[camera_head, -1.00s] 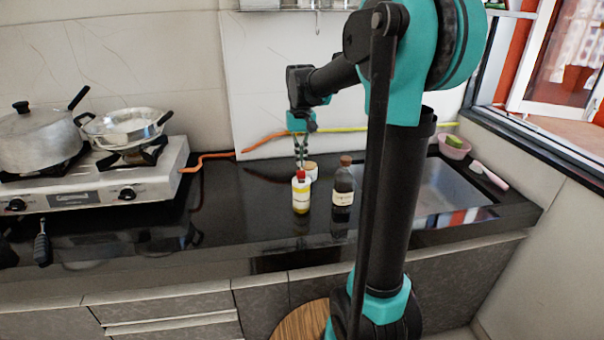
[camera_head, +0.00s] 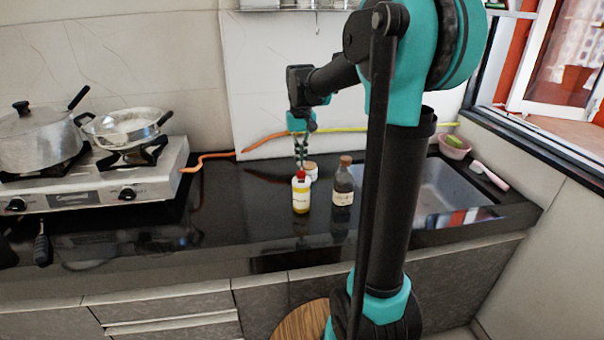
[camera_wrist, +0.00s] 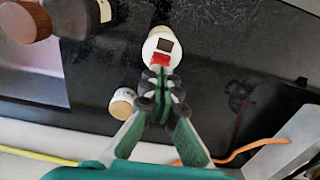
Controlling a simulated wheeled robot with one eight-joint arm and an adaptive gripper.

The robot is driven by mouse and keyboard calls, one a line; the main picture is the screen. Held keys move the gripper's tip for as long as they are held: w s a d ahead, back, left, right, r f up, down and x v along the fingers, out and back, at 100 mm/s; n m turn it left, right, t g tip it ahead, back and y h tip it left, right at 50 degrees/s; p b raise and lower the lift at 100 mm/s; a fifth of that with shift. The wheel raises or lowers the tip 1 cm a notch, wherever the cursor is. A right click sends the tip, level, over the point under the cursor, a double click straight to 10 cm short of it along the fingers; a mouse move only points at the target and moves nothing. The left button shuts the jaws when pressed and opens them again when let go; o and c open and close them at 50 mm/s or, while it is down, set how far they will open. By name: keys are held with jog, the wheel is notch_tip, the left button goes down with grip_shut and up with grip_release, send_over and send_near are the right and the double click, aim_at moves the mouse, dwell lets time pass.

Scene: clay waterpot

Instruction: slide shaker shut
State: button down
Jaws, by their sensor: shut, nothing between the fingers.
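The shaker (camera_head: 301,196) stands upright on the black counter, a white bottle with a yellow label and a red part on top. In the wrist view its white lid (camera_wrist: 151,48) shows a red slide (camera_wrist: 159,60) on the side near my gripper and a dark square opening beside it, uncovered. My gripper (camera_wrist: 168,78) is shut and empty, pointing down. Its fingertips are at the near edge of the red slide; I cannot tell whether they touch it. In the head view my gripper (camera_head: 301,158) is just behind and above the shaker's top.
A dark bottle with a brown cap (camera_head: 343,185) stands right of the shaker. A small jar with a light lid (camera_head: 311,169) stands close behind it. The stove (camera_head: 95,185) is left, the sink (camera_head: 430,190) right. The counter left of the shaker is clear.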

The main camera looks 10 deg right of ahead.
jog(key=shift+f, duration=1.15)
dwell(1.7)
jog(key=shift+s+a, duration=0.15)
jog(key=shift+s, duration=1.25)
dwell(1.4)
jog(key=shift+r, duration=0.1)
notch_tip(320, 180, up, 7)
dwell(1.2)
